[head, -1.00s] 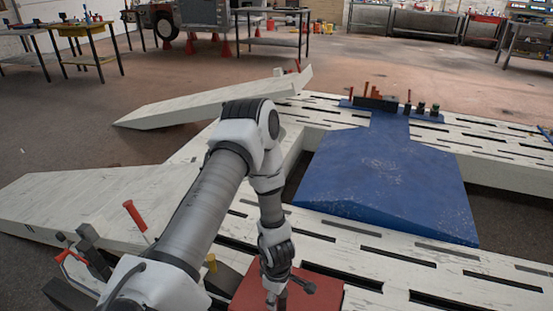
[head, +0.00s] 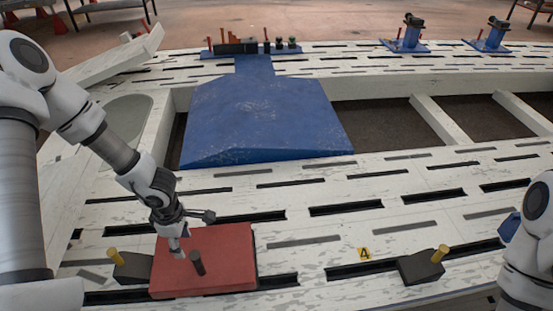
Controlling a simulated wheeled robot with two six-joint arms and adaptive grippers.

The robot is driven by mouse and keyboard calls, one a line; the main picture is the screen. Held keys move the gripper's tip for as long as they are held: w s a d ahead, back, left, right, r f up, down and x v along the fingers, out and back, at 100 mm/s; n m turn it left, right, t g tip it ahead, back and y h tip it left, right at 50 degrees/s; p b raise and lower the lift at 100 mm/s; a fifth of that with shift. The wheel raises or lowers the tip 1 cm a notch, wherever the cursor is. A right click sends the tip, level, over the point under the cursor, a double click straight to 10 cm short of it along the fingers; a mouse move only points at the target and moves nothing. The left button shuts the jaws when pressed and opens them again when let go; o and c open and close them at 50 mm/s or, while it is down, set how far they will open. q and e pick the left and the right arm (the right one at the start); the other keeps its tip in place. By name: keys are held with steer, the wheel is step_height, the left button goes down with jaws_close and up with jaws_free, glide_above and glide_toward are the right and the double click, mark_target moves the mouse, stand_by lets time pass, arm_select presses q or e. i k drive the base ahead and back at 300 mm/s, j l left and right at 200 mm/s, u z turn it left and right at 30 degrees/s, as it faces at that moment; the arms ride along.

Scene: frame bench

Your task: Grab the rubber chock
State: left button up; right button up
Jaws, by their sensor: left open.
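Two dark wedge-shaped blocks with yellow pegs look like rubber chocks. The other chock (head: 418,268) sits farther right on the white slotted bench deck, by a yellow "4" tag (head: 364,254). My left gripper (head: 187,236) is open and empty over the left part of the red board, pointing down, to the upper right of the left chock. My right arm shows at the right edge, but its gripper is out of view.
A short dark cylinder (head: 197,263) stands on the red board, close to the left gripper. A large blue ramp plate (head: 262,115) lies behind. Open gaps lie between the white beams at the right.

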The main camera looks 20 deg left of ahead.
mark_target(425, 266)
steer(key=i+l, duration=0.15)
steer(key=l, duration=0.25)
steer(key=i+l+z, duration=0.1)
steer(key=l, duration=0.35)
steer(key=i+l, duration=0.25)
steer(key=l, duration=0.15)
steer(key=i+l, duration=0.2)
steer(key=l, duration=0.2)
steer(key=k+z, duration=0.05)
